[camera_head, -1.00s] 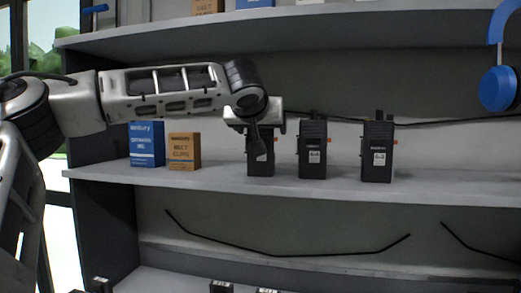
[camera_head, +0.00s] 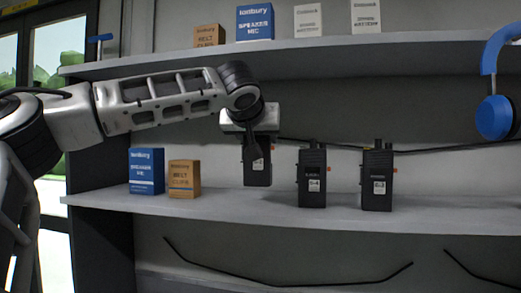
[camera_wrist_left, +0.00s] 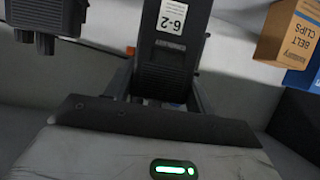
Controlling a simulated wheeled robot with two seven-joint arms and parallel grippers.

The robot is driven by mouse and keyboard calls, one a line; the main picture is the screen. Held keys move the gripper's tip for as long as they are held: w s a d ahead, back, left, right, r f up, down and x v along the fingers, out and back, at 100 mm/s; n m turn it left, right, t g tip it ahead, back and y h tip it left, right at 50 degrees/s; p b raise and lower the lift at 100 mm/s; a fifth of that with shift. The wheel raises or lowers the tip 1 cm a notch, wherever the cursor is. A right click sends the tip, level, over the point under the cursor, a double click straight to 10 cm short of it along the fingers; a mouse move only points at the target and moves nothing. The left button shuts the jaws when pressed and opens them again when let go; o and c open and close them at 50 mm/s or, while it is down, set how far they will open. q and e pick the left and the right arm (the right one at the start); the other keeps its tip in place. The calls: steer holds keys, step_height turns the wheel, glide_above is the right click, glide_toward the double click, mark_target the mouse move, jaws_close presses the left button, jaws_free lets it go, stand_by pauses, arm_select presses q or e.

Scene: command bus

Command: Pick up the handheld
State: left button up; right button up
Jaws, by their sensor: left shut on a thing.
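A black handheld radio (camera_head: 258,173) with a white label hangs below my left gripper (camera_head: 256,146), roughly upright, its base a little above the middle shelf (camera_head: 330,217). In the left wrist view the handheld (camera_wrist_left: 172,50) sits between the two fingers of my left gripper (camera_wrist_left: 160,92), and its label reads 6-2. The gripper is shut on it; the gripper covers its upper part in the head view. Two similar handhelds, a middle one (camera_head: 312,178) and a right one (camera_head: 377,181), stand upright on the shelf. My right gripper is not in view.
A blue box (camera_head: 146,171) and an orange-brown belt clips box (camera_head: 184,179) stand left of the handhelds. An upper shelf (camera_head: 330,50) with several boxes is above my gripper. Blue headphones (camera_head: 494,117) hang at the right. A dark cable runs behind the handhelds.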

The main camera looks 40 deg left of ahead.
arm_select(q)
steer(key=s+d+r+b, duration=0.1)
steer(key=s+r, duration=0.7)
steer(key=s, duration=0.5)
steer(key=shift+r, duration=0.3)
